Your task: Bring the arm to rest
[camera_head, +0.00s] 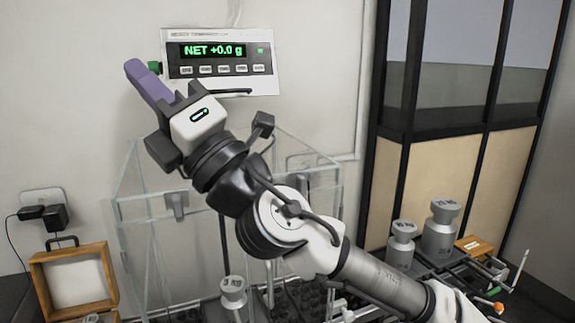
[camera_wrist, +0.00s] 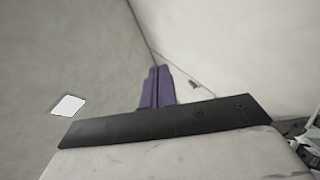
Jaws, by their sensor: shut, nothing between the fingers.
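My gripper (camera_head: 133,68) is raised at the upper left in the head view, with its purple fingers pointing up and left toward the wall. In the wrist view my gripper's fingers (camera_wrist: 157,72) lie side by side, closed, with nothing between them. My arm runs from the lower right up to the gripper, bent in the middle, in front of a clear glass box. The gripper is just left of the wall display (camera_head: 222,50), which reads NET +0.0 g; the arm does not appear to hold anything.
A clear glass enclosure (camera_head: 125,215) stands behind the arm. A weight (camera_head: 232,292) is at its lower front. Two larger metal weights (camera_head: 440,228) (camera_head: 401,245) stand at right. A wooden frame box (camera_head: 38,290) is at lower left.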

